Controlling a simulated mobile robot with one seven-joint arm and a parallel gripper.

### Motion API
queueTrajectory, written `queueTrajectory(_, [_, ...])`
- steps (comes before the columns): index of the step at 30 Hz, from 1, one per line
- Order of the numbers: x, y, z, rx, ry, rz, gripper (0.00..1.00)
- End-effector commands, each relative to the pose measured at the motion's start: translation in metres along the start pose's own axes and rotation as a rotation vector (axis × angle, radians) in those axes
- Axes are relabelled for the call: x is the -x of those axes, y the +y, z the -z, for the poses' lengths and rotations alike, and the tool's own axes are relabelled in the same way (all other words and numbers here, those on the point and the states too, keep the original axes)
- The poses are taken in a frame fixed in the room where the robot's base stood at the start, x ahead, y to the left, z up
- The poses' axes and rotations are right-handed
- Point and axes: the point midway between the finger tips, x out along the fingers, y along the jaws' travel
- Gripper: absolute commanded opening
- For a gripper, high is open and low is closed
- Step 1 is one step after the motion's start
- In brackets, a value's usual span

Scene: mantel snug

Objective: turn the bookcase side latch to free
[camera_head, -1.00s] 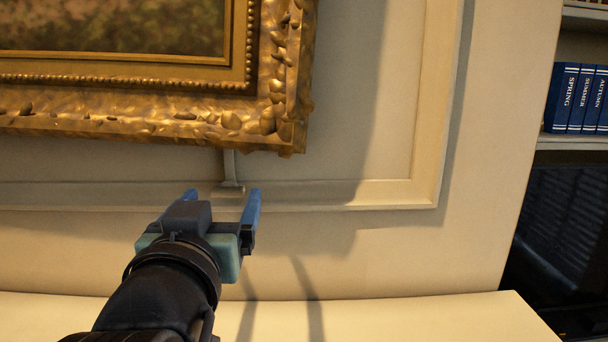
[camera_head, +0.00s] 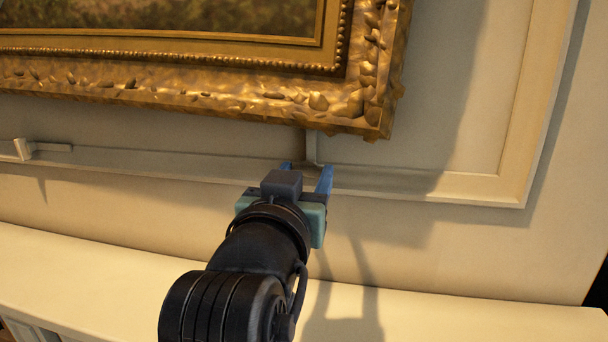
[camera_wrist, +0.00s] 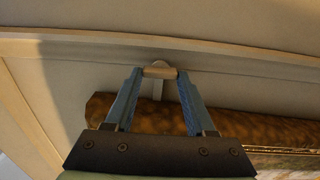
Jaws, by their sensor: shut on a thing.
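The bookcase side latch (camera_head: 311,147) is a small pale piece on the wall moulding, just below the painting's lower right corner. Its narrow arm stands upright, up to the gilt frame's bottom edge. My gripper (camera_head: 306,173) reaches up to it from below, and its blue fingers hide part of the latch's base in the head view. In the wrist view, the latch's short light-coloured handle (camera_wrist: 160,72) lies between the two fingertips, and my gripper is shut on it. The pale arm runs from there towards the frame.
The gilt-framed painting (camera_head: 200,95) hangs close above my gripper. A second, similar latch (camera_head: 28,149) sits on the moulding at far left, its arm lying sideways to the right. A bare cream ledge (camera_head: 450,312) runs below. The wall right of my gripper is clear.

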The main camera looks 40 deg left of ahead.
Motion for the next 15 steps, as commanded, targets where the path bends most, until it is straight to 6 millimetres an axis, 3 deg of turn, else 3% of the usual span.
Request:
queueTrajectory(8, [0.0001,0.0001,0.0003,-0.033,0.000,0.000,0.00])
queueTrajectory(15, [0.0000,0.0001,0.0003,-0.162,0.000,0.001,0.00])
